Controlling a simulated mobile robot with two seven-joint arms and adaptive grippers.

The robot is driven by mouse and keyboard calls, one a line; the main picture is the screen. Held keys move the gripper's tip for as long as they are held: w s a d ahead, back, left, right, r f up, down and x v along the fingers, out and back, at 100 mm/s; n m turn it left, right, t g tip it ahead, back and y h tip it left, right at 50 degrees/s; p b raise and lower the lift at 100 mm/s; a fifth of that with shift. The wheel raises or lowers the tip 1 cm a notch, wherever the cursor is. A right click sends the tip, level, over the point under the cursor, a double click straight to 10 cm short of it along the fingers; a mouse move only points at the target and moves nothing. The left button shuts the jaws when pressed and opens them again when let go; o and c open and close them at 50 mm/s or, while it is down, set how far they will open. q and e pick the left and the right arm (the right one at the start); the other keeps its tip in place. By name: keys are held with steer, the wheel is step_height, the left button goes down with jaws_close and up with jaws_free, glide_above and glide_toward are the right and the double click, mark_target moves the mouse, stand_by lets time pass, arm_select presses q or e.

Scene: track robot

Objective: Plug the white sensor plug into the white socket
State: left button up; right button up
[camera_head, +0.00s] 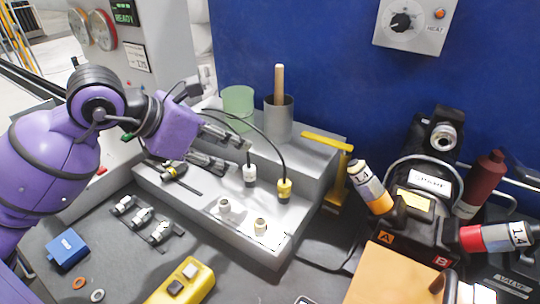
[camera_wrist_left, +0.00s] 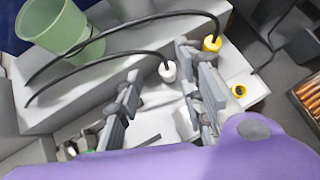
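The white sensor plug (camera_head: 249,175) hangs upright on a black cable over the grey fixture. In the left wrist view it shows as a white plug (camera_wrist_left: 167,71) between the fingers' far ends. The white socket (camera_head: 224,205) stands on the fixture's lower step, in front and to the left of the plug, apart from it. It is largely hidden in the left wrist view. My left gripper (camera_head: 236,158) is open, its fingers pointing right, close to the plug's upper left. No contact with the plug can be made out. My right gripper is not in view.
A yellow plug (camera_head: 284,188) hangs to the right of the white one, with a yellow-rimmed socket (camera_head: 260,227) in front. A green cup (camera_head: 238,104) and a grey cup (camera_head: 279,118) stand behind. A screwdriver (camera_head: 175,172) lies under the arm. Bottles and a black machine (camera_head: 430,182) crowd the right.

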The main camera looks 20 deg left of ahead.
mark_target(246, 167)
arm_select(q)
steer(key=f, duration=0.1)
steer(key=w+d+f, duration=0.1)
steer(key=f, duration=0.1)
steer(key=w+f, duration=0.1)
steer(key=f, duration=0.1)
steer(key=shift+d+f, duration=0.2)
steer(key=shift+f, duration=0.05)
steer(key=shift+w+d+f, duration=0.25)
steer(key=shift+w+f, duration=0.15)
steer(key=shift+f, duration=0.1)
steer(key=shift+w, duration=0.1)
steer(key=c, duration=0.6)
jaws_close()
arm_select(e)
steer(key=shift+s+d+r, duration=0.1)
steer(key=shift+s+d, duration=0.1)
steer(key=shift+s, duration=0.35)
